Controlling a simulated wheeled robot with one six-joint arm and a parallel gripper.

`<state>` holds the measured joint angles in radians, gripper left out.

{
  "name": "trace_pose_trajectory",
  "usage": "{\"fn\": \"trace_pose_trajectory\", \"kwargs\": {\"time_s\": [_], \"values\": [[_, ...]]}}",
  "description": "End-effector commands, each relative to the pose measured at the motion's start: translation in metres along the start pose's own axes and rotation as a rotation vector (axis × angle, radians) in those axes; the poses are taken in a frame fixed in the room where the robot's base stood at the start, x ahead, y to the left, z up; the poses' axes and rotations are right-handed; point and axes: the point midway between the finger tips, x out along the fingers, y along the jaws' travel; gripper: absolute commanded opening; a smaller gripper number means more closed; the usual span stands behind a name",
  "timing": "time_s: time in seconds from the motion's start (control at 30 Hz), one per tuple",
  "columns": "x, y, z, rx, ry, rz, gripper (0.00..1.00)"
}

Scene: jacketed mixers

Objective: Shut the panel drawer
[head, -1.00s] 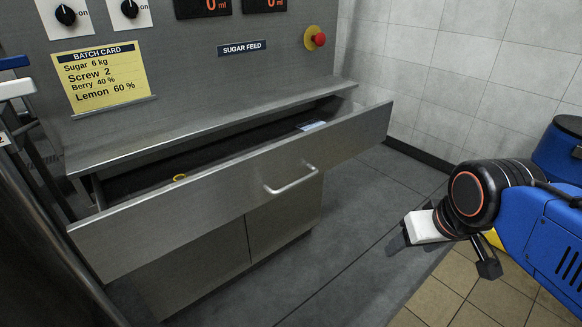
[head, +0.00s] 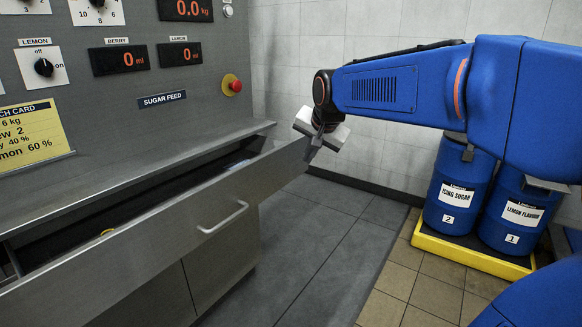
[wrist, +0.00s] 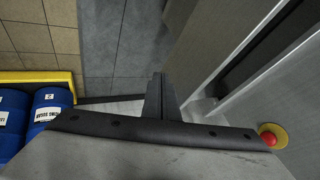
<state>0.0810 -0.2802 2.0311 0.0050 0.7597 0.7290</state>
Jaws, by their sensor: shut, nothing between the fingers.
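The panel drawer (head: 165,233) is pulled out from under the steel ledge of the panel, its dark inside showing. Its front carries a bar handle (head: 222,217). Inside lie a small yellow item (head: 107,232) and a pale item near the far right end. My gripper (head: 312,149) is shut and empty, pointing down close to the far right end of the drawer front. I cannot tell whether it touches the front. In the wrist view my shut fingers (wrist: 160,95) point at the floor, with grey steel surfaces to their right.
Blue drums labelled icing sugar (head: 459,185) and lemon flavour (head: 514,208) stand on a yellow pallet (head: 470,258) at right. A red button (head: 236,86) sits on the panel above the ledge (head: 130,160). The grey floor (head: 310,240) before the drawer is clear.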

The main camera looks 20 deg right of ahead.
Motion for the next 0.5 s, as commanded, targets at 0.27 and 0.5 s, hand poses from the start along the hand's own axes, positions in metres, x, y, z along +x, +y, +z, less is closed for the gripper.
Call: {"fn": "trace_pose_trajectory", "kwargs": {"time_s": [0.27, 0.5], "values": [[0.014, -0.012, -0.018, 0.054, 0.012, -0.007, 0.00], [0.047, -0.011, -0.018, 0.053, 0.011, -0.006, 0.00]]}}
